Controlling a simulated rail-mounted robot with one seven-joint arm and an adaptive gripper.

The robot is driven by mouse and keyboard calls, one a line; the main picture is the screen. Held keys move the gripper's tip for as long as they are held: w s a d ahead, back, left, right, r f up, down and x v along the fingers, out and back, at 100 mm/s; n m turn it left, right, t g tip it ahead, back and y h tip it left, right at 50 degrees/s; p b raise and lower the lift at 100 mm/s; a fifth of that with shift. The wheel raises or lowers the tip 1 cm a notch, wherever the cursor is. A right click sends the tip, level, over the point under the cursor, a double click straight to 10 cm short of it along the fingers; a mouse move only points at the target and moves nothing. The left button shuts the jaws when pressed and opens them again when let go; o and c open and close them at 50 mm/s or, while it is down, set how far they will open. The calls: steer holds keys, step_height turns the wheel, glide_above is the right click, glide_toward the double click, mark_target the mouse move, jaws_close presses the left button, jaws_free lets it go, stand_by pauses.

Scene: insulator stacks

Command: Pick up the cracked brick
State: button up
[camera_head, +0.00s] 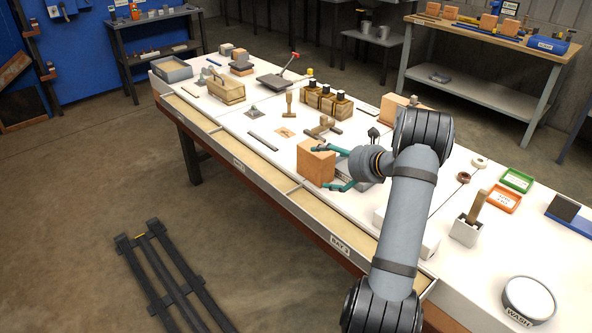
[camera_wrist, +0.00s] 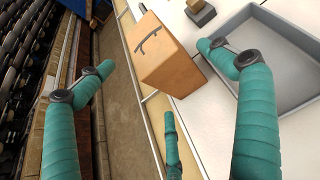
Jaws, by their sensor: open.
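An orange-tan brick (camera_head: 316,163) stands upright near the front edge of the white table. In the wrist view the brick (camera_wrist: 168,62) has a dark curved line on its upper end face; I cannot tell whether it is a crack. My gripper (camera_head: 331,168) has teal fingers and is open, just right of the brick, with one fingertip toward its far side and one toward its near side. In the wrist view my gripper (camera_wrist: 158,66) has its fingers spread wide, the brick lying ahead between them. No finger is visibly closed on it.
A grey tray (camera_wrist: 301,94) lies right of the brick, partly under my gripper. Another tan block (camera_head: 391,104) stands behind my arm. A wooden mallet-like tool (camera_head: 322,128) and a rack of dark-capped bottles (camera_head: 327,103) are behind the brick. The table drops off in front.

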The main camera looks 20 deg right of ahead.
mark_target(313, 161)
steer(key=shift+x, duration=1.2)
steer(key=x, duration=0.2)
steer(key=p+x, duration=0.1)
steer(key=x, duration=0.2)
steer(key=shift+w+a, duration=0.15)
steer(key=shift+w, duration=0.25)
steer(key=shift+r, duration=0.1)
steer(key=c, duration=1.7)
